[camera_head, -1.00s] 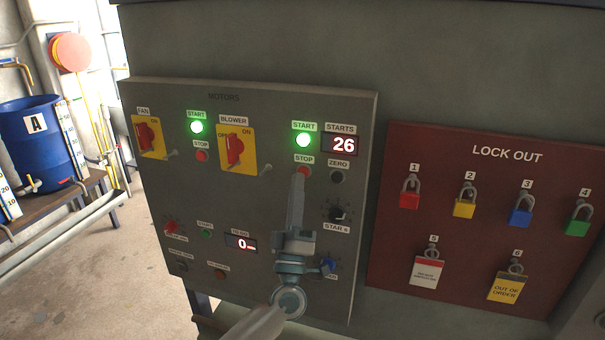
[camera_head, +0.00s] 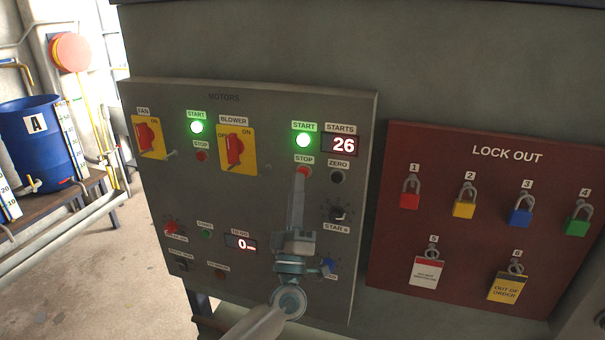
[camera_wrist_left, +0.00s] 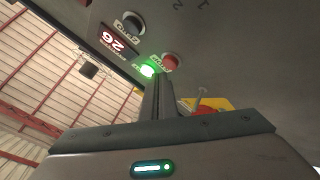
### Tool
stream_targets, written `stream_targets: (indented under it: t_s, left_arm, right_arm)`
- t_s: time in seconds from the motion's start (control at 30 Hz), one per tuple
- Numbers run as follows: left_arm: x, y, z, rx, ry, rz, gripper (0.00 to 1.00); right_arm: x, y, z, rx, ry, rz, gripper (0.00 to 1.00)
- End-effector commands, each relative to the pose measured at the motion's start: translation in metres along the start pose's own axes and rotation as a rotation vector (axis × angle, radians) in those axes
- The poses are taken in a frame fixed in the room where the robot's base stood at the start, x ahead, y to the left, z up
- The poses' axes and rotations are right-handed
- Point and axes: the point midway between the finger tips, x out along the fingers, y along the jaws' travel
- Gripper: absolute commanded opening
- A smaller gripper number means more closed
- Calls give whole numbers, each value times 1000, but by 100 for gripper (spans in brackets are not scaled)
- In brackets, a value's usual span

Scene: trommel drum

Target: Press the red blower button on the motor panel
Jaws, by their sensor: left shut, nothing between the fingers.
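The motor panel (camera_head: 220,200) is a grey box front marked MOTORS. The blower column has a red STOP button (camera_head: 304,170) below a lit green START button (camera_head: 303,140). My left gripper (camera_head: 298,180) is shut and empty, its fingers pointing up with the tips just below the red button. I cannot tell whether they touch it. In the left wrist view the red button (camera_wrist_left: 170,62) lies just beyond the fingertips (camera_wrist_left: 157,80), beside the glowing green button (camera_wrist_left: 148,70). The blower's red rotary switch (camera_head: 235,149) sits on a yellow plate. My right gripper is out of view.
A STARTS display (camera_head: 344,146) reads 26, above a black ZERO button (camera_head: 338,176). The fan's yellow switch plate (camera_head: 149,137) is at the left. A dark red lock-out board (camera_head: 460,210) with several padlocks hangs at the right. A blue barrel (camera_head: 40,145) stands far left.

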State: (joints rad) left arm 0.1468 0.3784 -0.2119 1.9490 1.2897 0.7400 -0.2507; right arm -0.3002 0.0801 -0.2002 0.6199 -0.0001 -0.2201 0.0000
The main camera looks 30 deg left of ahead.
Motion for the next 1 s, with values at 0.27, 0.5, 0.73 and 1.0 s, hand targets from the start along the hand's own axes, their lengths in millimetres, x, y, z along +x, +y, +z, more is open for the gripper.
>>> stream_targets:
  t_s: [0.27,0.5,0.73,1.0]
  left_arm:
    - [0,0,0,0,0,0,0]
    - [0,0,0,0,0,0,0]
    - [1,-1,1,0,0,0,0]
    - [6,-4,4,0,0,-1,0]
  right_arm:
    - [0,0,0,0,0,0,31]
    - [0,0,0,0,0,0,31]
    - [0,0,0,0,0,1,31]
    - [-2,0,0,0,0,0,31]
